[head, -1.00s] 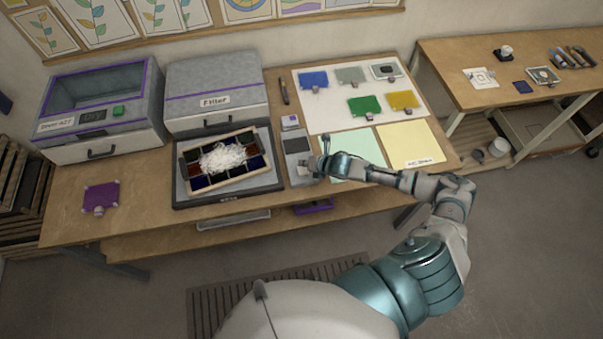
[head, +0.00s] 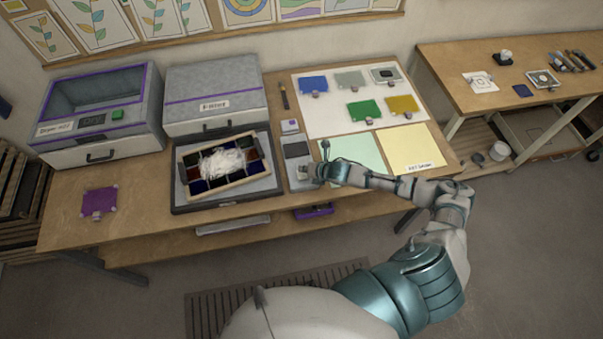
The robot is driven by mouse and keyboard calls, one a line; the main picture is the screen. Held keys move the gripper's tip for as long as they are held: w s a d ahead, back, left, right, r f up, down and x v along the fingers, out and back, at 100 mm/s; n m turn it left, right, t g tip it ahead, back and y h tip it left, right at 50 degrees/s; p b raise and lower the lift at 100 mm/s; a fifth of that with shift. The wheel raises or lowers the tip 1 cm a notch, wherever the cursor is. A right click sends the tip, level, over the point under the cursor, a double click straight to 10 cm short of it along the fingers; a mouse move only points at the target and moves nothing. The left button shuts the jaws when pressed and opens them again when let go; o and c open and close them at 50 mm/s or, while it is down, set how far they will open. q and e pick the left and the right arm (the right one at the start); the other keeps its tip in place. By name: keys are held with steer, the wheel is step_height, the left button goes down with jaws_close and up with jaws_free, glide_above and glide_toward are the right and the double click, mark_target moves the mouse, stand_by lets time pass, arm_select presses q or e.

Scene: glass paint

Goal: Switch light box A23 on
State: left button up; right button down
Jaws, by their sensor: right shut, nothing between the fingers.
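A low dark-edged grey box (head: 262,188) lies on the table under a wooden tray. It may be light box A23; the small mark on its front is too small to read. My right gripper (head: 306,172) is shut and empty. It is at the lower part of a narrow grey device with a dark panel (head: 296,150), just right of the low box. I cannot tell whether it touches the device. My left gripper is not in view.
The wooden tray (head: 250,182) holds coloured panes and a white shredded heap. Left stand a labelled dryer-like box (head: 125,140) and a box labelled Filler (head: 245,118). Coloured squares lie on a white sheet (head: 335,115) at right. A purple square (head: 99,201) lies front left, with bare tabletop around it.

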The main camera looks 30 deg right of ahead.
stand_by(0.6)
steer(key=shift+f, duration=0.6)
stand_by(0.3)
steer(key=shift+r, duration=0.1)
steer(key=shift+r+p, duration=0.6)
steer(key=shift+p, duration=0.25)
steer(key=shift+r, duration=0.1)
